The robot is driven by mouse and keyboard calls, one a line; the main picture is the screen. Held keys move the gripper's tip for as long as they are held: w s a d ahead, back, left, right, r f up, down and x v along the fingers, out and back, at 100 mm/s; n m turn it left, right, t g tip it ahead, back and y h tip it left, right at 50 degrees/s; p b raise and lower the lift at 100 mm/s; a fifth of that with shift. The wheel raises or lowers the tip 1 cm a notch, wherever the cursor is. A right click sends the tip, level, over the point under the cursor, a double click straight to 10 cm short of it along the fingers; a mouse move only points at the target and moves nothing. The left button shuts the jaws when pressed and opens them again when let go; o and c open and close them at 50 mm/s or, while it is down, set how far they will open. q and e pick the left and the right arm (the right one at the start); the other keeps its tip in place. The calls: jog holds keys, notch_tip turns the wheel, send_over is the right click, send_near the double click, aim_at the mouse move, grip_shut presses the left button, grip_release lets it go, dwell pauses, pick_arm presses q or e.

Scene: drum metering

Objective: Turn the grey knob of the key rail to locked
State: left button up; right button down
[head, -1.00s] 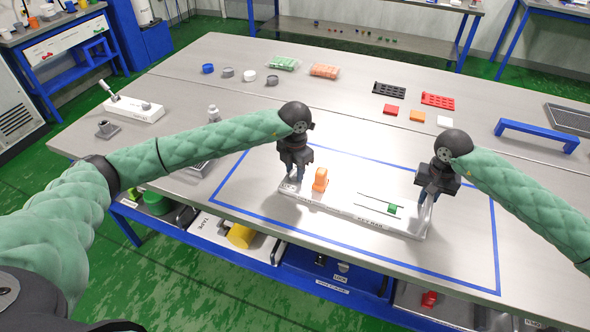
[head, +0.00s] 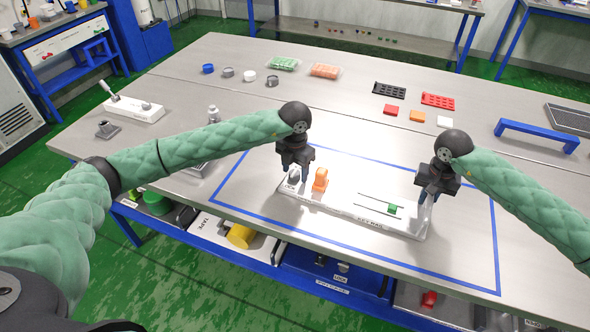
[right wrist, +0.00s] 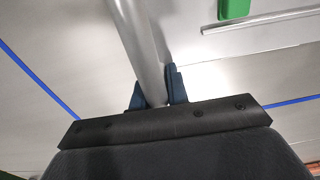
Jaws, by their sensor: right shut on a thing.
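The white key rail (head: 340,205) lies inside the blue taped rectangle on the table. Its grey knob (head: 294,173) is at the left end, and I cannot read its setting. My left gripper (head: 295,163) is just above the grey knob, with its fingers apart on either side and empty. An orange knob (head: 320,181) stands just right of it. A green piece (head: 392,209) sits by a thin slot further right. My right gripper (head: 430,197) is shut on a grey metal post at the rail's right end; the post (right wrist: 143,45) shows between its fingers in the right wrist view.
A blue bridge-shaped bar (head: 537,134) stands at the right. Black (head: 389,90) and red (head: 438,101) trays and small coloured squares lie behind the rail. Rings and caps lie at the back left. The table is clear in front of the rail.

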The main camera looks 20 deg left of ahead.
aim_at(295, 172)
pick_arm(q)
notch_tip(295, 172, up, 12)
dwell(0.8)
pick_arm(e)
jog(key=c, duration=1.3)
grip_release()
